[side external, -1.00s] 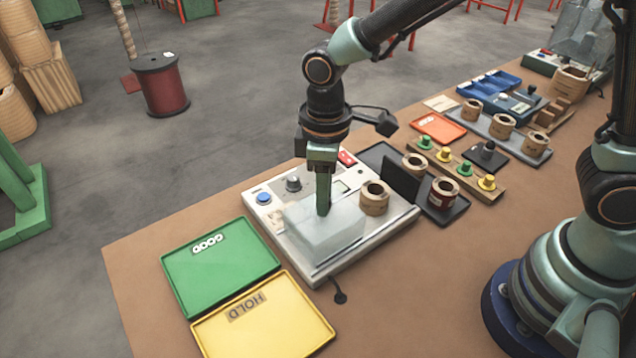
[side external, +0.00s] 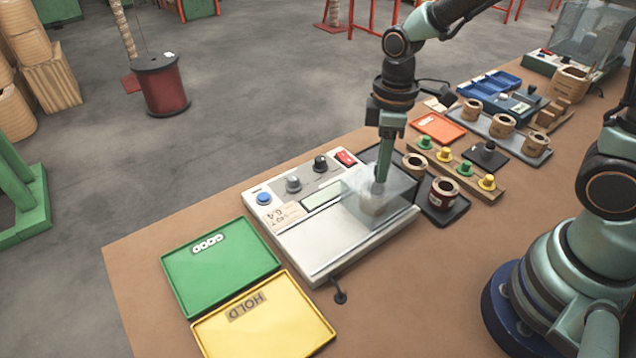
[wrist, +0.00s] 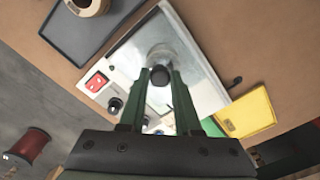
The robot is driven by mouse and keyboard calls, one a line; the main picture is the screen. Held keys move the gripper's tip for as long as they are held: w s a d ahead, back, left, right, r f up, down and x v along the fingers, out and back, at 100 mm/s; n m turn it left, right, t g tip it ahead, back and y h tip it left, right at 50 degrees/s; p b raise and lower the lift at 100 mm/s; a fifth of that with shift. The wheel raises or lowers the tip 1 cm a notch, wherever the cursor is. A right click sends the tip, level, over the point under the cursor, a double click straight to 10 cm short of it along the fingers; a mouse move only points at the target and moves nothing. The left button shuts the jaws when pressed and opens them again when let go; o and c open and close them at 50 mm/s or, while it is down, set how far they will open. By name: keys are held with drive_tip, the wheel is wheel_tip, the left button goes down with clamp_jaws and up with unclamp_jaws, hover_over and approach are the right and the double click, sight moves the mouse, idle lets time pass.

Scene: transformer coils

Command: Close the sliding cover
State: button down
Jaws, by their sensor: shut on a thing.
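The clear sliding cover (side external: 402,185) sits at the right end of the white tester (side external: 318,245). It stands around a tan coil (side external: 372,205), which shows blurred through its walls. My gripper (side external: 379,187) points down at the cover's top. In the wrist view my gripper (wrist: 160,78) has its two green fingers on either side of the cover's dark knob (wrist: 160,75) and is shut on it. The left part of the tester's plate is bare. The knob is hidden behind the fingers in the side view.
A dark tray (side external: 445,212) with coils is close on the right, beside a rack (side external: 460,172) of green and yellow pegs. A cable (side external: 340,296) lies in front.

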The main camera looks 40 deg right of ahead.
drive_tip(key=shift+w+d+r, duration=0.1)
drive_tip(key=shift+w+d, duration=0.05)
drive_tip(key=shift+d, duration=0.1)
drive_tip(key=c, duration=0.6)
unclamp_jaws()
wheel_tip(320, 180, up, 12)
drive_tip(key=s+d+r+m+t, duration=0.1)
drive_tip(key=s+d+m+t, duration=0.3)
drive_tip(key=m, duration=0.5)
drive_tip(key=shift+s+d+r+t, duration=0.35)
drive_tip(key=shift+d+t, duration=0.25)
drive_tip(key=shift+t, duration=0.2)
